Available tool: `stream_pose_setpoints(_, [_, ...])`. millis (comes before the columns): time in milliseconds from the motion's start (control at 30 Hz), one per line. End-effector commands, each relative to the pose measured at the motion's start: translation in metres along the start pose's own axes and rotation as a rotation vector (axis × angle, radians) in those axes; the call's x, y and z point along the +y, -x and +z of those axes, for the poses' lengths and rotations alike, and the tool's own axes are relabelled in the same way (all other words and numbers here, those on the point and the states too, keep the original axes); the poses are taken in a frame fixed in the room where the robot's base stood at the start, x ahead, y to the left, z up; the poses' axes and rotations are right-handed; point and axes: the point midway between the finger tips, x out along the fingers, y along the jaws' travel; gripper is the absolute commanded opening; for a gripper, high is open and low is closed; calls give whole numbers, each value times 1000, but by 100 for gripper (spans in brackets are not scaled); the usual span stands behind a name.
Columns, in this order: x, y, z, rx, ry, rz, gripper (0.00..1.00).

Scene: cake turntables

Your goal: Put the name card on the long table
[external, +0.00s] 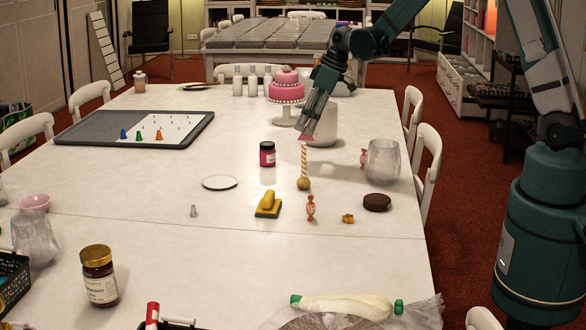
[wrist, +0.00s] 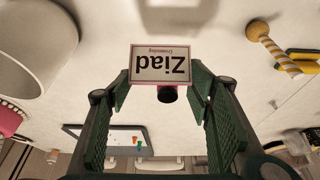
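The name card (wrist: 160,64) is white with a dark border and reads "Ziad", upside down in the wrist view. It sits between the fingertips of my gripper (wrist: 160,78), which touch or nearly touch its side edges; the fingers look closed on it. In the external view my gripper (external: 306,132) points down, with a small pinkish edge of the card (external: 305,137) at its tips. The card is held above the long white table (external: 330,258), near the striped candle-like stick.
Around the gripper stand a pink cake (external: 286,86) on a stand, a white pot (external: 324,128), a dark pink jar (external: 267,154), a striped stick (external: 303,166) and a glass vase (external: 383,161). Bare tabletop lies left of the jar and at the front middle.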

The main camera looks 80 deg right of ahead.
Motion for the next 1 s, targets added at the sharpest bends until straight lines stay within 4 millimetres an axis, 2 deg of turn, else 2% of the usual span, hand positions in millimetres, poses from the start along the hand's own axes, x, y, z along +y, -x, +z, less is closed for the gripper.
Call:
stream_pose_setpoints(367, [-50, -18, -34, 0, -74, 31, 46])
stream_pose_setpoints(1000, [-172, -51, -98, 1, -276, 114, 46])
